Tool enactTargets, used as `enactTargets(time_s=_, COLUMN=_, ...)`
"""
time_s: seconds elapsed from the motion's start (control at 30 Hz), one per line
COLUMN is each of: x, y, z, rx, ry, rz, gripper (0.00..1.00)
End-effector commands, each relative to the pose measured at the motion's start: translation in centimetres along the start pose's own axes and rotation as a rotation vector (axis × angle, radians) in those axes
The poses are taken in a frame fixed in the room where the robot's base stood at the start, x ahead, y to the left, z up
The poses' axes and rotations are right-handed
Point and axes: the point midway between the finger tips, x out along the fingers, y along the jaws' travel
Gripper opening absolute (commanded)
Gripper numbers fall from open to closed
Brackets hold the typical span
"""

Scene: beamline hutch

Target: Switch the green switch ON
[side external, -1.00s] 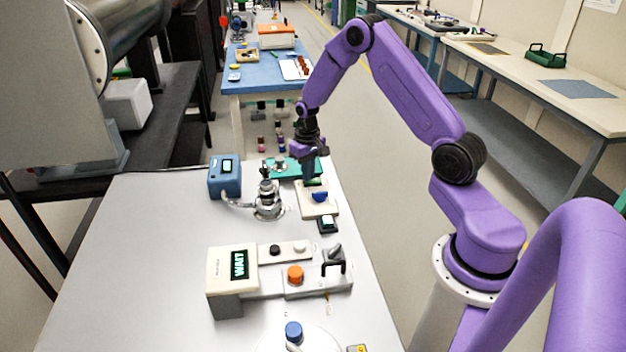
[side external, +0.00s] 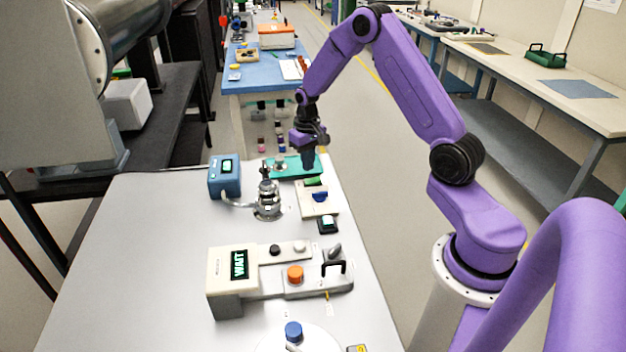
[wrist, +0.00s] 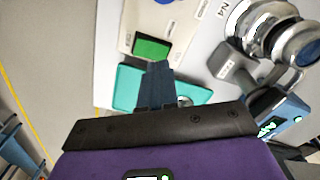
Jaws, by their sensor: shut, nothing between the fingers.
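The green switch (side external: 313,182) sits at the far end of a cream plate (side external: 309,210), beside a blue switch (side external: 320,196). In the wrist view the green switch (wrist: 152,47) is a rectangular rocker just beyond my fingertips. I cannot tell from its tilt whether it is on or off. My gripper (side external: 308,163) is shut and empty, pointing down above the teal tray, on the far side of the green switch. In the wrist view its fingers (wrist: 158,70) are together, appearing close to the green switch's edge, with a small visible gap in the side view.
The teal tray (side external: 283,174) lies behind the cream plate. A metal fitting (side external: 268,203) and a blue display box (side external: 224,177) stand to the left. A black-framed button (side external: 328,225) and a box reading WAIT (side external: 232,270) are nearer. The table's left part is clear.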

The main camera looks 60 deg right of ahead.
Motion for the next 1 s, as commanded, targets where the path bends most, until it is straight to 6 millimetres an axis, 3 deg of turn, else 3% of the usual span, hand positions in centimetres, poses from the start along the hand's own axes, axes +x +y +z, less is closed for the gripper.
enactTargets(time_s=0.4, x=-2.8, y=0.0, z=0.0, rx=0.0, ry=0.002, rz=0.0, gripper=0.0)
enactTargets(time_s=0.8, x=-3.2, y=0.0, z=0.0, rx=-0.001, ry=0.001, rz=0.0, gripper=0.0)
enactTargets(time_s=0.9, x=-3.6, y=-0.8, z=0.3, rx=-0.023, ry=0.002, rz=0.0, gripper=0.0)
enactTargets(time_s=1.0, x=-4.7, y=-3.0, z=1.4, rx=-0.087, ry=0.005, rz=-0.001, gripper=0.0)
